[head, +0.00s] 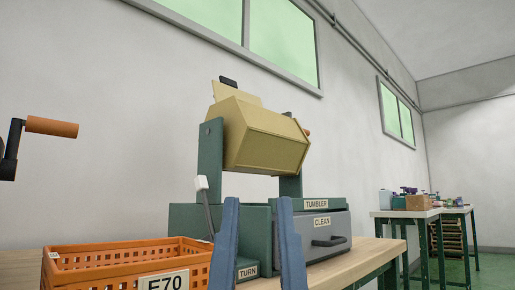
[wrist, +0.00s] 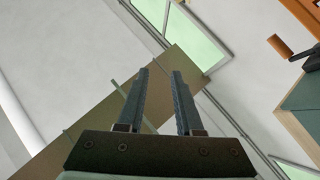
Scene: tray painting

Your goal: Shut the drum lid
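The yellow, many-sided drum (head: 262,138) hangs between two green posts of the tumbler in the head view. Its lid (head: 236,93) stands up from the top left of the drum, open, with a dark handle (head: 228,81) at its upper edge. My gripper (head: 258,200) shows at the bottom of the head view as two blue fingers pointing up, below the drum in the picture. In the wrist view my gripper (wrist: 160,71) has its fingers apart, with nothing visible between them. A tan panel (wrist: 95,125) lies behind them; I cannot tell whether it is the lid.
A grey drawer (head: 318,238) labelled CLEAN sits under the drum. A crank with an orange handle (head: 52,127) juts in at the left. Tables (head: 405,214) with small items stand far right. Space above the drum is clear.

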